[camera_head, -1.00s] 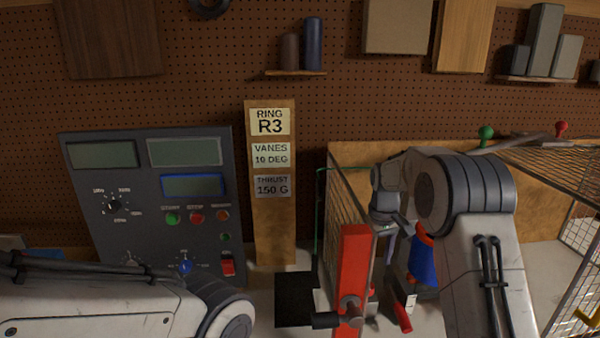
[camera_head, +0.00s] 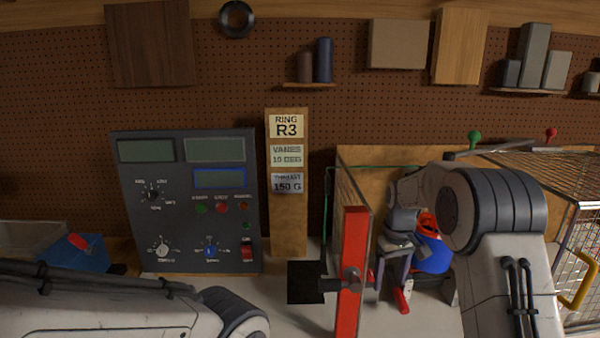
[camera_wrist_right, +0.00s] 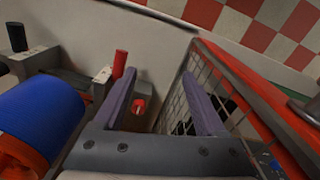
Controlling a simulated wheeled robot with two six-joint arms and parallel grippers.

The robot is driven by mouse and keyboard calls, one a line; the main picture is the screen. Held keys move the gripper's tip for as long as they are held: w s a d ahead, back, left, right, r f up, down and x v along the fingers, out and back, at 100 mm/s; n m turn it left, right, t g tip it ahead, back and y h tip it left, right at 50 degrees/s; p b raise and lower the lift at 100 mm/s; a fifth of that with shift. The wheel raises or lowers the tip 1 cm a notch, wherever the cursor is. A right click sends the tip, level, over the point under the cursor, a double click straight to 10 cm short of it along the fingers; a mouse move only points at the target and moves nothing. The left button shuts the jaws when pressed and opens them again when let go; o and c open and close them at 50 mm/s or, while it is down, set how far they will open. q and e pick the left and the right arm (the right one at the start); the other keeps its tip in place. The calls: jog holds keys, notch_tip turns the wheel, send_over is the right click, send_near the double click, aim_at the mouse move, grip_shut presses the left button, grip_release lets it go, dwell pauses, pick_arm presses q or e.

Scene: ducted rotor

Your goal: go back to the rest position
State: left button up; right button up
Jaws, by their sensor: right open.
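My right gripper (camera_head: 394,268) hangs at the end of my right arm, just right of the red-framed mesh gate (camera_head: 352,270). In the right wrist view its two purple-grey fingers (camera_wrist_right: 160,75) stand well apart with nothing between them. A blue and red round object (camera_head: 433,254) is to the right of the gripper in the head view; in the wrist view its blue body (camera_wrist_right: 38,118) lies left of the fingers, apart from them. My left arm crosses the bottom left of the head view, but its gripper is out of the picture.
A control panel (camera_head: 190,235) with dials and buttons stands at left. A signpost (camera_head: 288,225) reads RING R3, VANES 10 DEG, THRUST 150 G. The mesh gate is close beside my right gripper. A wire cage (camera_head: 575,240) stands at far right. A blue bin (camera_head: 75,255) sits at far left.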

jog(key=s+a+f+m+t, duration=0.1)
jog(key=s+a+m, duration=0.1)
jog(key=s, duration=0.9)
jog(key=s+a+f+m+t, duration=0.1)
jog(key=s+a, duration=0.1)
jog(key=s, duration=1)
jog(key=s+a+r+n+g, duration=0.1)
jog(key=s+a+r+n, duration=0.2)
jog(key=s+a, duration=0.3)
jog(key=s+a+r+n+g+y, duration=0.1)
jog(key=s+a+r+n, duration=0.2)
jog(key=s+a, duration=0.4)
jog(key=shift+a+n, duration=0.25)
jog(key=shift+n, duration=0.45)
